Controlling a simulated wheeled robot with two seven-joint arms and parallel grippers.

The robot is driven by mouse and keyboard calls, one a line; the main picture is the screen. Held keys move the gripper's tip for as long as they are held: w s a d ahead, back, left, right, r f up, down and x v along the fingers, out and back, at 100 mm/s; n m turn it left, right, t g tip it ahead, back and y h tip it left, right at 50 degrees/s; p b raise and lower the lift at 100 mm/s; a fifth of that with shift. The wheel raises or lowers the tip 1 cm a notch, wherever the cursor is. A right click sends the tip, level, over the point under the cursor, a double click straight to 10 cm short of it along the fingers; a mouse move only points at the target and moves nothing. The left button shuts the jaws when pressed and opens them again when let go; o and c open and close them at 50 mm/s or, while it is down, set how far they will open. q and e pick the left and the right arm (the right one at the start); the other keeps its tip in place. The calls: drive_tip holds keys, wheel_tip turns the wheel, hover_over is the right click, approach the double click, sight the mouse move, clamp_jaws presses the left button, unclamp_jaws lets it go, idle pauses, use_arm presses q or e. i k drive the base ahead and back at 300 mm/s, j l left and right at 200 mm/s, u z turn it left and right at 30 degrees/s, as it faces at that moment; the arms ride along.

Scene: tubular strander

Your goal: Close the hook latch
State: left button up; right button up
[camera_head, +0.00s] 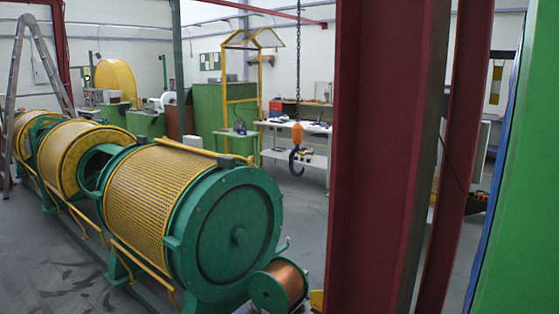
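A dark hook (297,161) hangs below an orange hook block (297,134) on a chain (298,65), in the middle of the head view. It hangs upright in the air, in front of a white workbench. The hook is small in the picture, so I cannot tell its latch apart or see whether it is open or shut. Neither of my grippers shows in this view.
A thick dark red steel column (378,160) stands close on the right, with a green panel (525,190) beyond it. A green and yellow strander (150,200) fills the left. A copper wire spool (279,286) sits at its near end. Some grey floor is clear between strander and column.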

sight(310, 151)
drive_tip(key=i+j+z, duration=0.15)
drive_tip(key=j, duration=0.2)
drive_tip(key=i+j+z, duration=0.2)
drive_tip(key=j, duration=0.15)
drive_tip(key=j+z, duration=0.15)
drive_tip(key=j, duration=0.25)
drive_tip(key=i, duration=0.05)
